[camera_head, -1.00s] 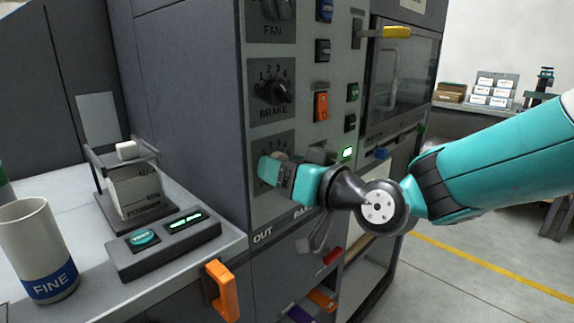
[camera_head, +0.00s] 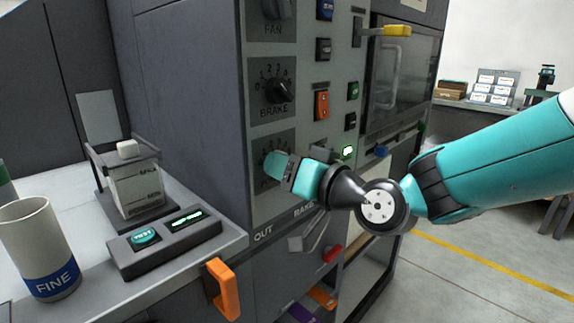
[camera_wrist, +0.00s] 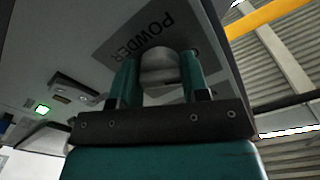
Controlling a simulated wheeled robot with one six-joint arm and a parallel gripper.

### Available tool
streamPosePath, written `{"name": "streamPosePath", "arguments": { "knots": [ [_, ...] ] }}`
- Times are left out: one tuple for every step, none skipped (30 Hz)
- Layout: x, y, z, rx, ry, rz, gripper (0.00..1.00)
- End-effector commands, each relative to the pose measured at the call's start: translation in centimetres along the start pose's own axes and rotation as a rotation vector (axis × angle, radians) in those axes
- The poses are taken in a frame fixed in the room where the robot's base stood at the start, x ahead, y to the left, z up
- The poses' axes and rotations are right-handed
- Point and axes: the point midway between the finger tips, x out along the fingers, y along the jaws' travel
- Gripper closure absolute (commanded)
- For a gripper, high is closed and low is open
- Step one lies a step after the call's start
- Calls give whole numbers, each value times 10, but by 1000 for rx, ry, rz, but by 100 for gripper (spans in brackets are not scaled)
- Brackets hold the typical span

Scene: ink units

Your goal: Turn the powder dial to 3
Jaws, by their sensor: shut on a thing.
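The powder dial is on the lowest dial plate (camera_head: 259,147) of the grey cabinet front, below the BRAKE dial. In the wrist view the grey round knob of the powder dial (camera_wrist: 158,68) sits between my two teal fingers, beside the POWDER lettering (camera_wrist: 143,37). My gripper (camera_wrist: 158,75) is shut on this knob, and it also shows in the head view (camera_head: 277,166). My gripper hides the knob and most of its scale in the head view, so I cannot read its setting.
The BRAKE dial (camera_head: 278,91) and an orange switch (camera_head: 321,104) are above my gripper. A lit green button (camera_head: 348,152) is to its right. An orange handle (camera_head: 222,288) sticks out below. A FINE cup (camera_head: 40,250) stands on the left counter.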

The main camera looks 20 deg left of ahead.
Motion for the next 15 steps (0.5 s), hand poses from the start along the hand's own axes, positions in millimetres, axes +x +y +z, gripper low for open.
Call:
{"name": "streamPosePath", "arguments": {
  "knots": [
    [0, -1, -1, 40, -2, 0, 82],
    [0, -1, -1, 67, -2, 0, 82],
    [0, -1, -1, 104, -2, 0, 82],
    [0, -1, -1, 132, -2, 0, 82],
    [0, -1, -1, 161, -2, 0, 82],
    [0, -1, -1, 199, -2, 1, 82],
    [0, -1, -1, 228, -2, 1, 82],
    [0, -1, -1, 257, -2, 1, 82],
    [0, -2, -1, 296, -2, 1, 82],
    [0, -2, -1, 325, -2, 0, 82],
    [0, -2, -1, 354, -2, 0, 82],
    [0, -2, -1, 392, -3, 0, 82],
    [0, -2, -2, 420, -3, 1, 82],
    [0, -2, -2, 448, -3, 1, 82],
    [0, -2, -2, 486, -3, 1, 82]
  ]
}}
